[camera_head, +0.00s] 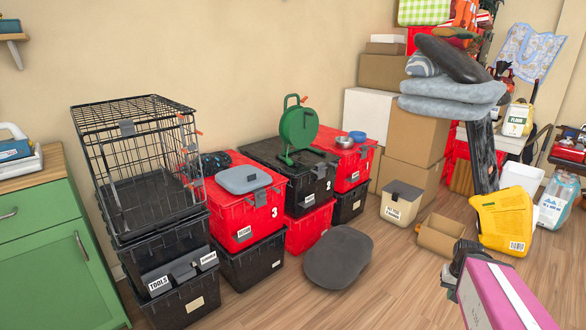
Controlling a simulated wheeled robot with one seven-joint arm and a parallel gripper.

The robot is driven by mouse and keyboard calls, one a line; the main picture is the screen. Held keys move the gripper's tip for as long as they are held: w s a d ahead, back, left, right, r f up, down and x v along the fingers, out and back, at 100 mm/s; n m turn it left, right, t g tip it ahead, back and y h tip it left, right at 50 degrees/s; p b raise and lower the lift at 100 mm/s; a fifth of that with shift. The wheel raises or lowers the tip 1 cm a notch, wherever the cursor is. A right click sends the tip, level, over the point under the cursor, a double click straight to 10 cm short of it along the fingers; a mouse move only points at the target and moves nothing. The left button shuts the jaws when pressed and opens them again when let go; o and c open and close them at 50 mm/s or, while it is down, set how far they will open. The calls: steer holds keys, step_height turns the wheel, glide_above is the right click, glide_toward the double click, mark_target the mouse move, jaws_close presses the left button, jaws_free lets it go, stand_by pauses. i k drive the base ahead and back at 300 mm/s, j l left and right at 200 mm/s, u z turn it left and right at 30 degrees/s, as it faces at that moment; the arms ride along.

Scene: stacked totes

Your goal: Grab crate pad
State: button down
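A dark grey, rounded, soft-looking pad (337,258) lies flat on the wooden floor in front of the stacked totes; it fits the look of a crate pad. Nothing lies on it. The black wire crate (136,152) stands on dark totes at the left, with a dark tray floor inside. Folded blue-grey cushions (452,98) rest on cardboard boxes at the right and could also be pads. I make out no fingers of my gripper in this view. Nothing touches the grey pad.
Red totes (232,215) and black totes (252,262) line the wall. A small lidded bin (401,203), an open carton (440,235) and a yellow bag (503,221) stand right of the pad. A pink-and-white body (500,298) fills the lower right. Floor before the pad is clear.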

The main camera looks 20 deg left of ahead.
mark_target(242, 178)
steer(key=u, duration=1.75)
steer(key=l+u, duration=0.1)
steer(key=u, duration=0.4)
steer(key=i+l+u, duration=0.1)
steer(key=u, duration=0.4)
